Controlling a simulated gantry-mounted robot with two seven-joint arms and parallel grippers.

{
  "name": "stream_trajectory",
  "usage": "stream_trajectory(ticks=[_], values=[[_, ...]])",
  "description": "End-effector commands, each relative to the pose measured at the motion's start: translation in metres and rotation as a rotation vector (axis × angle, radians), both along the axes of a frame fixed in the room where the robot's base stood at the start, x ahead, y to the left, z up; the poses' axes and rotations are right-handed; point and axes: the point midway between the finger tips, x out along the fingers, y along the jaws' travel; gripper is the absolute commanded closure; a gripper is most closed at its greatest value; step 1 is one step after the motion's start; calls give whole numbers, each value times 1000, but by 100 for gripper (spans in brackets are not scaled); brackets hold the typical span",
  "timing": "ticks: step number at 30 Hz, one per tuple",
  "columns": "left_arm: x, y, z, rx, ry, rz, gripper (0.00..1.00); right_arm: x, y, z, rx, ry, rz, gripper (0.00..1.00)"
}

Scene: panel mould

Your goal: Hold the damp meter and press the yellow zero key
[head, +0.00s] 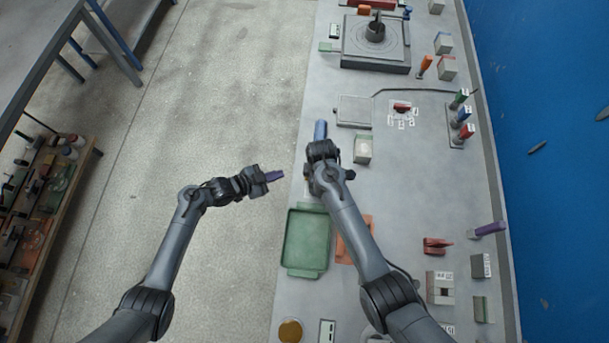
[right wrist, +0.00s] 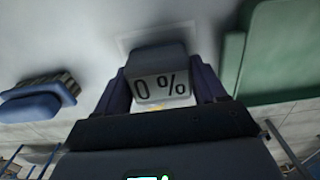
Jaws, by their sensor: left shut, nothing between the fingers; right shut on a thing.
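The damp meter (right wrist: 160,84) is a grey block with "0 %" on its face, seen in the right wrist view. My right gripper (right wrist: 163,92) is shut on it, with a dark purple finger on each side. A small yellow patch (right wrist: 156,107), perhaps the zero key, shows just below the digits, mostly hidden by the gripper. I cannot tell whether the meter touches the table. In the head view the right gripper and arm hide the meter. My left gripper (head: 274,176) is shut and empty, left of the table edge and apart from the meter.
A green tray (head: 291,260) lies on the bench (head: 400,200) near the right gripper, with an orange tray (head: 345,252) beside it. A blue-handled brush (right wrist: 32,106) is on the meter's other side. A grey box (head: 362,149) stands close by. Free bench lies further right.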

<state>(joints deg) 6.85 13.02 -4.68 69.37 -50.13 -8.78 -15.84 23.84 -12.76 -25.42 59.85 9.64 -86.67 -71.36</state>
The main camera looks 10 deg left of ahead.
Motion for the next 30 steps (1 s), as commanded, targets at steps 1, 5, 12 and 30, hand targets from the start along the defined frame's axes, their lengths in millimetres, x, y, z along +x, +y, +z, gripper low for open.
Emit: stream_trajectory(ticks=[1, 5, 12, 30], values=[[0, 0, 0, 0, 0, 0, 100, 0, 0, 0, 0, 1, 0, 72], [0, 0, 0, 0, 0, 0, 100, 0, 0, 0, 0, 1, 0, 72], [0, 0, 0, 0, 0, 0, 100, 0, 0, 0, 0, 1, 0, 20], [0, 0, 0, 0, 0, 0, 100, 1, 0, 17, 2, -3, 1, 0]])
